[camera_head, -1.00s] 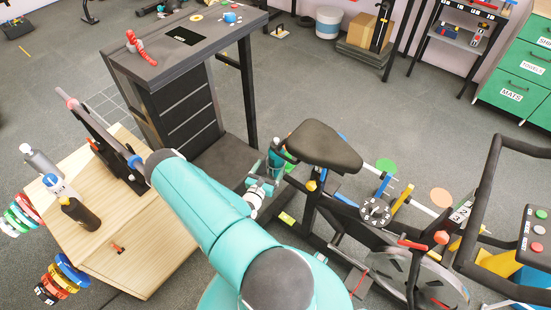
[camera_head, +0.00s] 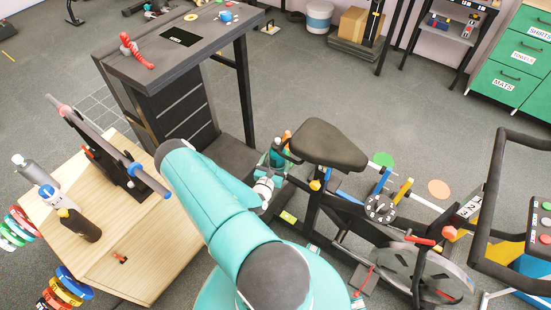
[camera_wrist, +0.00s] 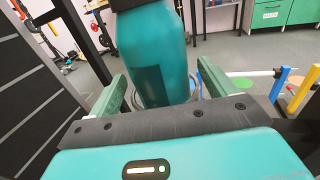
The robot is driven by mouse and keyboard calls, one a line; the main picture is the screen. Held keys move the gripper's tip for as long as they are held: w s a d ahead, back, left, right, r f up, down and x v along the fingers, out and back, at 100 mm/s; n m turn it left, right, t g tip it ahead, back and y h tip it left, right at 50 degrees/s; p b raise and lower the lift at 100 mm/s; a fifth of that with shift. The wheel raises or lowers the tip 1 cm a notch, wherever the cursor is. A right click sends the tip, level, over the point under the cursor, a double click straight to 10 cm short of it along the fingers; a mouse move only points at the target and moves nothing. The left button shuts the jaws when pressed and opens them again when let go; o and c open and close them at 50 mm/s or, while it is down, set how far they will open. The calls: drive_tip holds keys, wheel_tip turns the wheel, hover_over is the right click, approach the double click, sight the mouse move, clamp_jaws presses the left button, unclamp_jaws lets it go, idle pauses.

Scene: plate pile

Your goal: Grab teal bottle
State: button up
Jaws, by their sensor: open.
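The teal bottle (camera_wrist: 153,55) stands large and close in the wrist view, its top cut off by the frame edge. My gripper (camera_wrist: 165,88) is open, with one green finger on each side of the bottle's lower part. I cannot tell whether either finger touches it. In the head view the bottle (camera_head: 277,157) is small and partly hidden, just left of the bike seat. My gripper (camera_head: 268,180) is close in front of it there, mostly hidden by my arm.
An exercise bike seat (camera_head: 327,143) is close to the right of the gripper. A dark cabinet (camera_head: 185,115) stands to the left. A wooden box (camera_head: 140,240) at lower left carries a dark bottle (camera_head: 80,226). Open floor (camera_head: 370,100) lies behind the bike.

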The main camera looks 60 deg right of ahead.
drive_tip(key=shift+w+d+f, duration=0.1)
drive_tip(key=shift+d, duration=0.1)
drive_tip(key=c, duration=1.2)
drive_tip(key=shift+o, duration=0.2)
